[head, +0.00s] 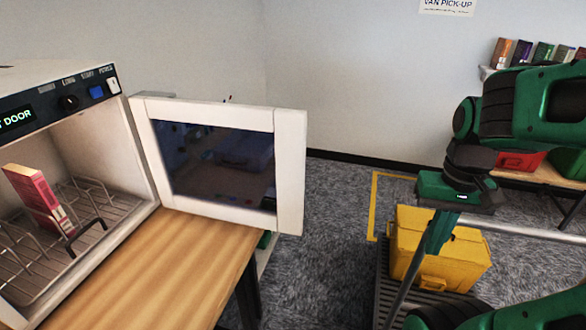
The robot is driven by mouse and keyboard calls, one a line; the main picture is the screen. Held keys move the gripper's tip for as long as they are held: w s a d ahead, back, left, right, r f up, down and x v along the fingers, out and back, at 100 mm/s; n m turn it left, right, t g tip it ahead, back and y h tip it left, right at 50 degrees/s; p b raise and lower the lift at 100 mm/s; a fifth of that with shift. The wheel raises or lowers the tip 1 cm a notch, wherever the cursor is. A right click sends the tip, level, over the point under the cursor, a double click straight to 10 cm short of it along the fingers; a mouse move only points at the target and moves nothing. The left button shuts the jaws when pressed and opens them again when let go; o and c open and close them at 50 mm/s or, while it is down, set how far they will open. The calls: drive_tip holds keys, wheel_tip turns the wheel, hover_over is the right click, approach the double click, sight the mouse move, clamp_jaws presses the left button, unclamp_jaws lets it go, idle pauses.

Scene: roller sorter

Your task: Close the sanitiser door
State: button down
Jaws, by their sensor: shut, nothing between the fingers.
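The sanitiser (145,165) stands at the left on a wooden counter, its front opening uncovered. Its door (290,165), a white frame with a dark window, is hinged at the opening's right side and stands wide open, swung out to the right. A pink book (38,200) stands tilted in the wire rack inside. The display (16,119) reads "DOOR", its left part cut off. My gripper (436,245) is to the right of the door, well apart from it, pointing down, shut and empty.
The wooden counter (185,265) lies below the door. A bench with a red bin (520,162) and a shelf of books (520,52) are at the far right. Grey carpet is free between counter and crate.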

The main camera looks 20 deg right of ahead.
drive_tip(key=shift+w+a, duration=0.2)
drive_tip(key=shift+w, duration=0.15)
drive_tip(key=w+a+r+n+g+y, duration=0.1)
drive_tip(key=w+a+r+n+y, duration=0.1)
drive_tip(key=w+a+r+n, duration=0.35)
drive_tip(key=w+a+r+n+y, duration=0.3)
drive_tip(key=w+n, duration=0.4)
drive_tip(key=w, duration=0.3)
drive_tip(key=w+a+r+n+g+y, duration=0.1)
drive_tip(key=w+a+r+n+y, duration=0.1)
drive_tip(key=w+a+r+n, duration=0.35)
drive_tip(key=a+f+n, duration=0.1)
drive_tip(key=a+f, duration=0.3)
drive_tip(key=f, duration=0.5)
drive_tip(key=shift+f, duration=0.25)
drive_tip(key=shift+a, duration=0.1)
